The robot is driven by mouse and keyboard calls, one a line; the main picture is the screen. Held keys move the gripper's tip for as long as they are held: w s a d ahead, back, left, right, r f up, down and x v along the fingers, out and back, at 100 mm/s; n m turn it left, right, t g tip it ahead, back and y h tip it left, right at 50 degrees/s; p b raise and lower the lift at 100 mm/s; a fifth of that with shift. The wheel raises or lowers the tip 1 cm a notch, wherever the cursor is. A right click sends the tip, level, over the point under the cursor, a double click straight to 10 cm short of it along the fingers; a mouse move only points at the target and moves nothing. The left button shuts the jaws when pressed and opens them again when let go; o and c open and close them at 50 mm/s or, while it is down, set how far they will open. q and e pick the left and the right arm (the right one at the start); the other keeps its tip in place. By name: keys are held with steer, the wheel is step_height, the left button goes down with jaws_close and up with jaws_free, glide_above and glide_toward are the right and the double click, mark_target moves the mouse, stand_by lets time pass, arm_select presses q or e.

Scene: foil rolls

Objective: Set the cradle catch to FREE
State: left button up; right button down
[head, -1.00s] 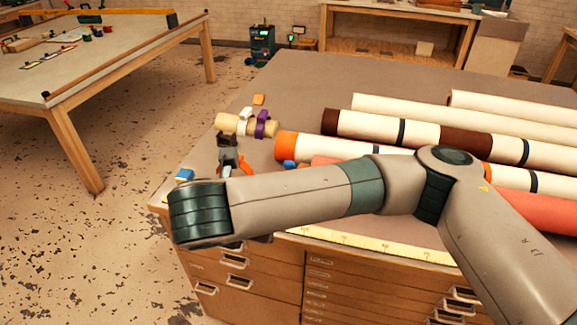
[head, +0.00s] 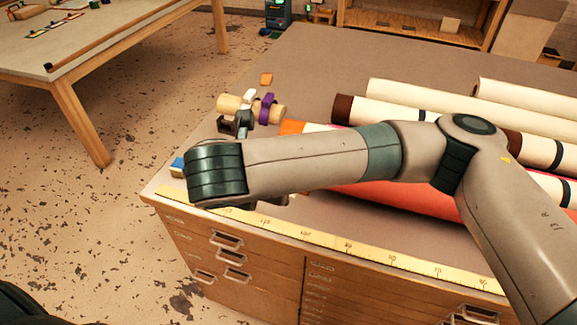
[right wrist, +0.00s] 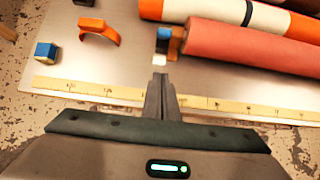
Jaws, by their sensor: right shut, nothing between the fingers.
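My right gripper (right wrist: 160,95) is shut and empty in the right wrist view. Its tips point at a small upright piece with a blue top and pale lower part (right wrist: 163,40), a short gap beyond them. An orange-brown block (right wrist: 176,42) stands beside that piece, at the left end of a red roll (right wrist: 240,50). This may be the cradle catch; no FREE marking is readable, so I cannot tell its setting. In the head view my right forearm and wrist hide this spot and the fingertips. My left gripper is not in view.
A blue-and-white cube (right wrist: 45,50) and an orange clip (right wrist: 100,30) lie to the left. A yellow ruler (head: 340,244) runs along the front edge. Several long rolls (head: 430,100) lie at the right.

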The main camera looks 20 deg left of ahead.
steer(key=p+x, duration=0.1)
steer(key=x, duration=0.4)
steer(key=p+x, duration=0.2)
steer(key=x, duration=0.3)
steer(key=shift+w+r, duration=0.1)
steer(key=shift+w, duration=0.25)
steer(key=shift+w+r+p, duration=0.25)
steer(key=shift+w+p, duration=0.2)
steer(key=shift+w, duration=0.05)
steer(key=shift+w+r+p, duration=0.3)
steer(key=shift+w+p, duration=0.1)
steer(key=shift+w, duration=0.1)
steer(key=shift+w+d+r, duration=0.1)
steer(key=shift+w+r, duration=0.05)
steer(key=shift+w, duration=0.5)
steer(key=shift+w, duration=0.15)
